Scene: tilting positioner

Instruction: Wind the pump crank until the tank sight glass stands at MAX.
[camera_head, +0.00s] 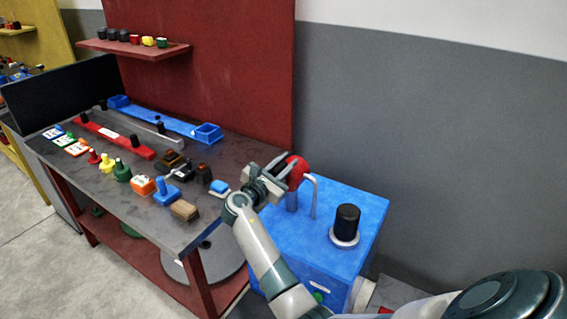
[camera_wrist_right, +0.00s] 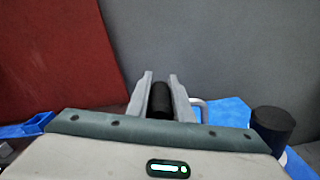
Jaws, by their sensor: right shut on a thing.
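The blue box (camera_head: 345,250) stands at the right end of the workbench. My right gripper (camera_head: 287,172) is over its back left part, beside a red ball-shaped part (camera_head: 298,170). In the wrist view my right gripper (camera_wrist_right: 164,92) has its fingers on either side of a black cylindrical grip (camera_wrist_right: 161,101) and is shut on it. The grip looks like the crank handle; the rest of the crank is hidden by the gripper and wrist. I cannot make out a sight glass or a MAX mark. My left gripper is not in view.
A bent grey bar (camera_head: 314,196) rises close beside the gripper. A black cylinder on a pale ring (camera_head: 345,225) stands on the box top. The workbench (camera_head: 75,180) at left carries several coloured knobs and blocks. A red panel (camera_head: 220,70) stands behind it.

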